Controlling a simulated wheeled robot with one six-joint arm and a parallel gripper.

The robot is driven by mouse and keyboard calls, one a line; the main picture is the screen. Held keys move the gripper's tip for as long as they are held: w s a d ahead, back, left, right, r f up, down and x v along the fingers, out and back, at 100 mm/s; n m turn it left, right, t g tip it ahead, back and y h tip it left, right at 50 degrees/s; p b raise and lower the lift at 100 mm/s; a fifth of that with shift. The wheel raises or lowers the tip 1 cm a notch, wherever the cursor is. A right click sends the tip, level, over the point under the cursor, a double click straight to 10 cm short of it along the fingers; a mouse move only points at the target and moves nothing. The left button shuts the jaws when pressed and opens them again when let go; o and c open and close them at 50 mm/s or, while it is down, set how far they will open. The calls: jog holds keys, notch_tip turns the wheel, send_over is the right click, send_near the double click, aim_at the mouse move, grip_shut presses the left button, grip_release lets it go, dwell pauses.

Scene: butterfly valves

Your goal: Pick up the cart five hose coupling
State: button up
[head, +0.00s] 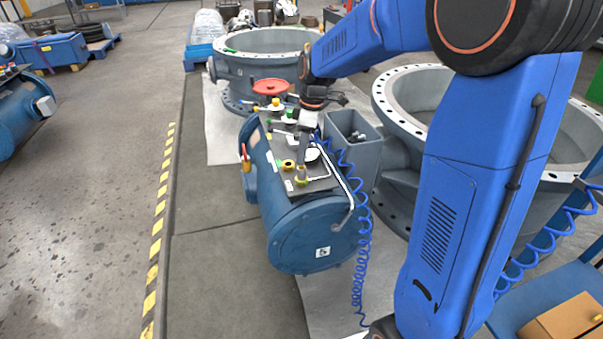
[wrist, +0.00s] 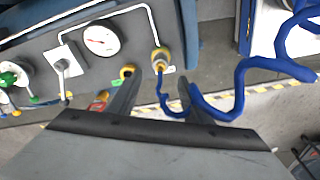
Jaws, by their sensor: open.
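The hose coupling appears to be the yellow-ringed fitting (wrist: 160,55) at the end of a white pipe in the wrist view, with a thin blue hose beside it. In the head view it seems to be the yellow-green fitting (head: 301,178) near the front edge of the dark panel on the blue drum-shaped cart (head: 312,236). My gripper (wrist: 160,84) is open, its dark fingers pointing toward the coupling, which shows just beyond the gap between them. I see no contact. In the head view my gripper (head: 304,145) is over the panel, its fingertips hard to make out.
A white dial gauge (wrist: 101,38) and another yellow fitting (wrist: 128,71) sit close to the coupling. A coiled blue hose (head: 361,245) hangs beside the cart. A grey bin (head: 353,150) and large flanged valve bodies (head: 398,170) stand close by.

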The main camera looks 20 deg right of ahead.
aim_at(301, 172)
jog(key=shift+w+a+f, duration=0.1)
jog(key=shift+f, duration=1.25)
jog(key=shift+a+f, duration=0.1)
jog(key=shift+f, duration=1.25)
jog(key=c, duration=1.1)
